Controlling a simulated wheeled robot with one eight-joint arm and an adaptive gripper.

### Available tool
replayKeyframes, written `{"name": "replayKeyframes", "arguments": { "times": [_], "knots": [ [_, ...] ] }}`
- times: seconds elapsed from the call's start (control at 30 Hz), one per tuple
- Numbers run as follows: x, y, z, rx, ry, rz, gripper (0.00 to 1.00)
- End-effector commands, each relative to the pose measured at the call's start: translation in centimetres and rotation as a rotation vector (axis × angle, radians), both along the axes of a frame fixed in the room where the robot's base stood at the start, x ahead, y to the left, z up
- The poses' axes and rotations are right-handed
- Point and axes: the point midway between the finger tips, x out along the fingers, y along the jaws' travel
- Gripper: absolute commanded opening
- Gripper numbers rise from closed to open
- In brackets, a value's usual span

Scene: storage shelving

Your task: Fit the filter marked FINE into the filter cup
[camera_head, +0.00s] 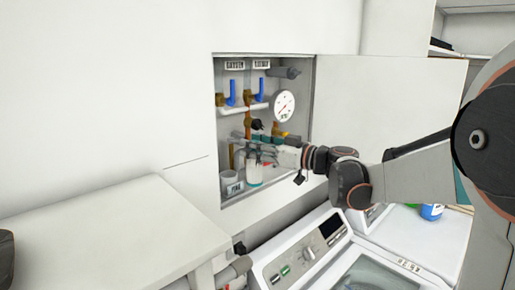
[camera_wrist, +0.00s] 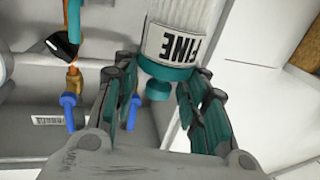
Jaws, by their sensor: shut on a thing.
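The FINE filter (camera_wrist: 175,35) is a white cylinder with a FINE label, a teal end cap and a teal knob. In the wrist view my gripper (camera_wrist: 160,75) has its fingers on either side of this teal end. In the head view my gripper (camera_head: 262,152) is at the wall recess, shut on the white, teal-topped filter (camera_head: 254,174), which hangs upright low in the opening. A white open-topped container (camera_head: 232,184) with a dark-lettered label stands just left of it. I cannot tell whether this is the filter cup. The filter's lower end is unclear.
The recess (camera_head: 218,125) holds pipes, two blue valve handles (camera_head: 232,92), a black knob (camera_head: 257,124) and a round gauge (camera_head: 284,106). The open door (camera_head: 390,95) extends right. A white counter (camera_head: 95,225) lies left; a washer (camera_head: 300,250) stands below.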

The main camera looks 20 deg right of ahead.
Motion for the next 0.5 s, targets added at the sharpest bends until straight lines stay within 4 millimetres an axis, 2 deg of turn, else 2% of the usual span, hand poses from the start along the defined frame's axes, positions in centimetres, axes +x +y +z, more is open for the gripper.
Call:
{"name": "replayKeyframes", "arguments": {
  "times": [0.5],
  "knots": [
    [1.8,0.7,0.0,0.0,0.0,0.001,0.0]
  ]
}}
